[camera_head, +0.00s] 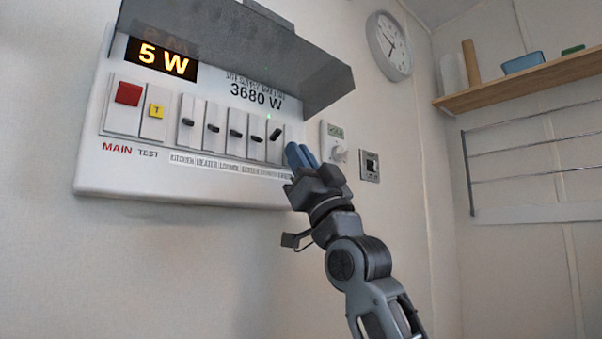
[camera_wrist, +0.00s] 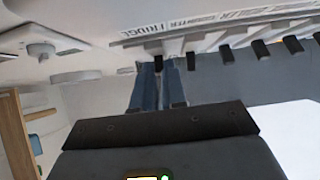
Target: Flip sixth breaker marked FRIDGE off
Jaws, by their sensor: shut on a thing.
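The breaker panel (camera_head: 85,180) is on the wall in the head view, with a row of breakers with black levers. The FRIDGE label (camera_wrist: 145,31) shows in the wrist view at the end of the label strip. My gripper (camera_head: 294,156) is at the right end of the row in the head view, its blue fingers hiding the sixth breaker. In the wrist view my gripper (camera_wrist: 159,65) has its fingertips on either side of a black lever (camera_wrist: 158,61) by the FRIDGE label, shut on it. Whether this lever is up or down cannot be told.
The fifth breaker's lever (camera_head: 276,134) is close to the left of my fingers. A raised dark cover (camera_head: 230,50) overhangs the breakers. A thermostat (camera_head: 334,143) and a wall switch (camera_head: 369,166) are to the right. The wall below is clear.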

